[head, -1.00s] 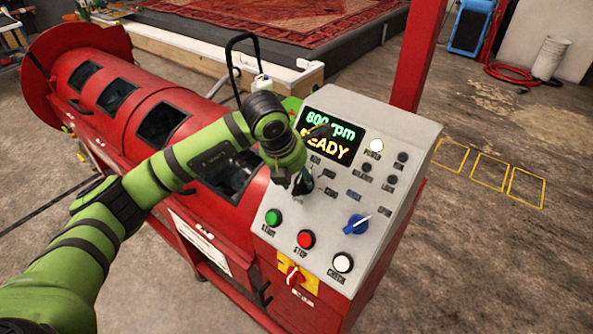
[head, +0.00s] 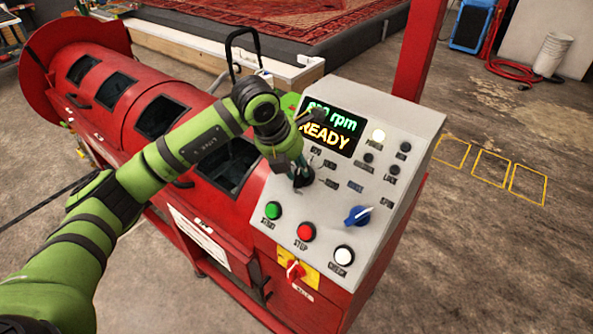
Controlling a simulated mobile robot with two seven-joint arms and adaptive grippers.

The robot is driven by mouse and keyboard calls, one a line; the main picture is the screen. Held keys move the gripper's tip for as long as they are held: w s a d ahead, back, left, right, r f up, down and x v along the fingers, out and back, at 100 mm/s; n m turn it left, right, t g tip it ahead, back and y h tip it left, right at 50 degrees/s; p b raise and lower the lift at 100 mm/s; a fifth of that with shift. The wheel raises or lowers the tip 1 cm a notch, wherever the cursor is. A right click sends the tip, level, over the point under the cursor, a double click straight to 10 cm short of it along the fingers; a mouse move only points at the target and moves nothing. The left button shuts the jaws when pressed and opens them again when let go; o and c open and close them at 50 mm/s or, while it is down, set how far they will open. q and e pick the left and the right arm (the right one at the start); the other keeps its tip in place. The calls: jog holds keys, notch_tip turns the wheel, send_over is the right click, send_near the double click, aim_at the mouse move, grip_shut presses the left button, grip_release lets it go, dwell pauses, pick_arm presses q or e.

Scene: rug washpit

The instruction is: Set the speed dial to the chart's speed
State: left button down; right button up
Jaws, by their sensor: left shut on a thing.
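My left gripper (head: 302,178) is at the control panel (head: 368,118), shut on the speed dial, which it and my wrist mostly hide. Printed labels show around the dial, too small to read surely. The display (head: 333,128) shows green "rpm" with a number partly covered by my gripper, and yellow "READY" below. A blue selector knob (head: 358,215) with a white pointer sits lower right on the panel. No speed chart is readable; a white sheet (head: 200,240) on the machine's front has text too small to read. My right gripper is not in view.
A green START button (head: 272,210), red STOP button (head: 306,232) and white CHECK button (head: 344,255) lie below the dial. A red switch on a yellow plate (head: 297,269) is under them. The red drum machine (head: 150,115) extends left.

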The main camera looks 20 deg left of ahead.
pick_arm(q)
jog(key=n+b, duration=0.1)
jog(key=n+h+b, duration=0.1)
jog(key=b, duration=0.1)
jog(key=shift+a+f+n, duration=0.25)
jog(key=shift+f+n, duration=0.05)
jog(key=shift+f, duration=0.05)
jog(key=shift+a+r+n+h+b, duration=0.1)
jog(key=shift+a+n+h+b, duration=0.05)
jog(key=shift+n+h+b, duration=0.85)
jog(key=c, duration=1)
grip_release()
jog(key=shift+c, duration=0.2)
jog(key=v, duration=1.2)
